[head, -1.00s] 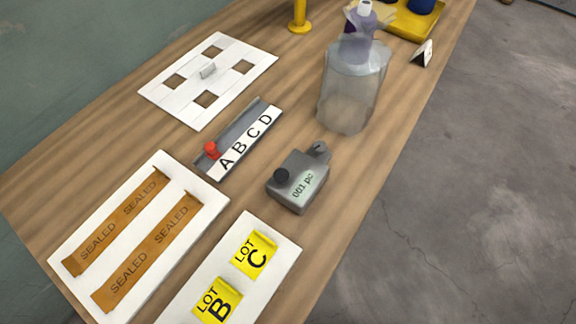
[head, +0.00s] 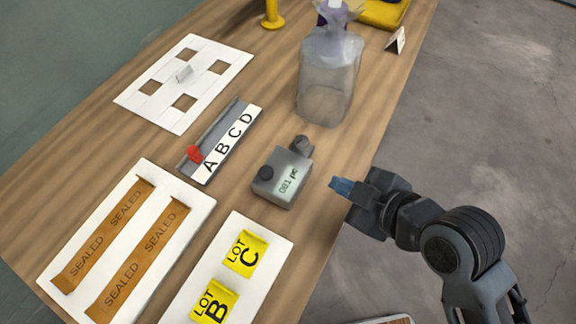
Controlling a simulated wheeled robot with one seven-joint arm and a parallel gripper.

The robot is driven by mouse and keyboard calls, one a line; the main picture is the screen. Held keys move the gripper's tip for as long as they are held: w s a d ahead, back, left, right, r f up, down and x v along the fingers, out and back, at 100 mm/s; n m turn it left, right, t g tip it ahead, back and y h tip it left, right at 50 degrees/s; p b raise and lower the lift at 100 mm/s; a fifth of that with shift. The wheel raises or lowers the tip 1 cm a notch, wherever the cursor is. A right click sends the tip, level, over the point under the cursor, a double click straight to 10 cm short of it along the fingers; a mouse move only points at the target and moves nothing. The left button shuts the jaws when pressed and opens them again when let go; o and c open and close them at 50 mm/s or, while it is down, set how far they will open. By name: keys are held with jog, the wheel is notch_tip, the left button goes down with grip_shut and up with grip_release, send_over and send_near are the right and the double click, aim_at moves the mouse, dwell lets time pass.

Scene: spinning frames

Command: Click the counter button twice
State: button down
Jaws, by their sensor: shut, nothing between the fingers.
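The counter (head: 283,177) is a small grey box on the wooden table. It has a black round button (head: 265,172) on its left part and a grey knob (head: 301,145) at its far corner. Its display (head: 289,180) reads "001 pc". My gripper (head: 334,184) is shut and empty, with blue-grey fingertips. In the picture it is to the right of the counter, near the table's right edge, and apart from it.
A lettered slider rail with a red knob (head: 194,153) lies left of the counter. A clear bag over a bottle (head: 328,85) stands behind it. A white board with yellow LOT labels (head: 262,284) lies in front. A board with SEALED strips (head: 201,207) lies front left.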

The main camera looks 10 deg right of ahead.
jog(key=w+a+r+n+g+y, duration=0.2)
jog(key=w+a+r+n, duration=0.1)
jog(key=w+a+n, duration=0.15)
notch_tip(320, 180, up, 7)
jog(key=n+g+y, duration=0.1)
jog(key=n+g, duration=0.2)
jog(key=n, duration=0.2)
send_over(270, 174)
jog(key=shift+f, duration=0.2)
jog(key=shift+f, duration=0.15)
notch_tip(270, 174, down, 7)
jog(key=b, duration=0.6)
jog(key=shift+b, duration=0.4)
jog(key=shift+f+b, duration=0.35)
jog(key=shift+f, duration=0.45)
jog(key=shift+f, duration=0.15)
jog(key=shift+f, duration=0.25)
